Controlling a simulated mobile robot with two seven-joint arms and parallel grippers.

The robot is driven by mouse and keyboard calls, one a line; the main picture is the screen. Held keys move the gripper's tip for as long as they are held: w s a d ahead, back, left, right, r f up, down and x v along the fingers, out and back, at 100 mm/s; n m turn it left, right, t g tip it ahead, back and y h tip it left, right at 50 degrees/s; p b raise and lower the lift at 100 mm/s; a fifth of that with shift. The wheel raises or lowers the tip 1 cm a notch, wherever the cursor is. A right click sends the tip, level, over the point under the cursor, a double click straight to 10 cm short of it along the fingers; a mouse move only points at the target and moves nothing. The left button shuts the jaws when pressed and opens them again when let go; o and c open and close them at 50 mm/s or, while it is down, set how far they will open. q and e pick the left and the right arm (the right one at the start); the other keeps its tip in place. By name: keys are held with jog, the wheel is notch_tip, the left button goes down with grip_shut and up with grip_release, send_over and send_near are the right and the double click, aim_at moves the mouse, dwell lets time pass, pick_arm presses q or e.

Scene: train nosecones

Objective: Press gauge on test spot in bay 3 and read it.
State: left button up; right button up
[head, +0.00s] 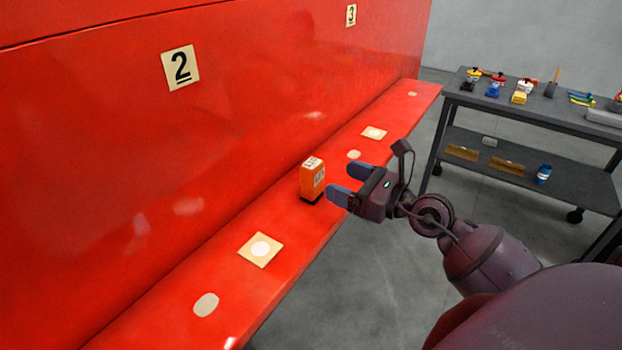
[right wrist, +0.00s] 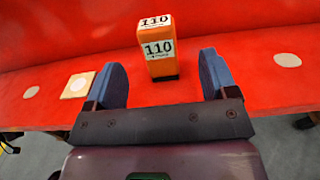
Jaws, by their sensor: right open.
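An orange gauge (head: 312,180) with a dark base stands upright on the red ledge (head: 225,274). In the right wrist view the gauge (right wrist: 158,48) shows "110" on its top and front labels. My right gripper (head: 346,182) is open and empty, its blue fingers pointing at the gauge from the ledge's outer side. The gauge stands ahead of the fingertips, not gripped. The bay 3 sign (head: 351,15) is on the red wall farther back. A square test spot (head: 374,133) with a pale disc lies on the ledge nearest that sign. My left gripper is not in view.
Another square spot (head: 261,249) lies nearer, below the bay 2 sign (head: 181,67). Round pale patches (head: 206,304) also mark the ledge. A dark cart (head: 540,115) with tools stands at the right. The red wall rises behind the ledge.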

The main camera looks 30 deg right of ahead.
aim_at(319, 174)
jog(key=x, duration=0.4)
jog(key=shift+a+p, duration=0.1)
jog(key=shift+p, duration=0.25)
jog(key=x, duration=0.4)
jog(key=shift+w+a+f+p, duration=0.15)
jog(key=shift+f+p, duration=0.1)
jog(key=shift+p, duration=0.05)
jog(key=shift+w+a+f, duration=0.1)
jog(key=shift+w+a, duration=0.2)
jog(key=shift+w, duration=0.25)
jog(key=c, duration=1)
jog(key=shift+c, duration=0.8)
